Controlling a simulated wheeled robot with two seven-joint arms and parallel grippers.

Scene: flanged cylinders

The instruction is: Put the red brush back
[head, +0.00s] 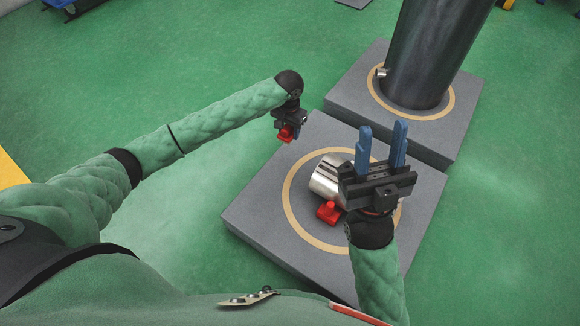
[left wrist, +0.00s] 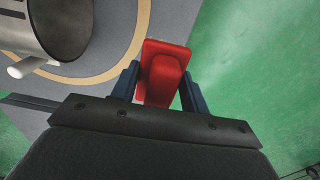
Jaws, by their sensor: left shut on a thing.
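My left gripper (head: 287,131) is shut on the red brush (head: 285,135), above the left edge of the near grey slab. In the left wrist view, the brush (left wrist: 163,72) sits between the two dark blue fingers. A second red piece (head: 327,212) lies on the slab beside a short silver cylinder (head: 326,181); I cannot tell whether it is also a brush. My right gripper (head: 382,130) has its blue fingers apart, with nothing seen between them. It stands above the slab and hides part of the silver cylinder.
The near slab (head: 258,213) carries a tan ring (head: 291,212). Behind it, a second slab (head: 345,100) bears a tall dark cylinder (head: 432,50) inside another tan ring. Green floor (head: 200,60) to the left and back is mostly clear. The silver cylinder also shows in the left wrist view (left wrist: 30,25).

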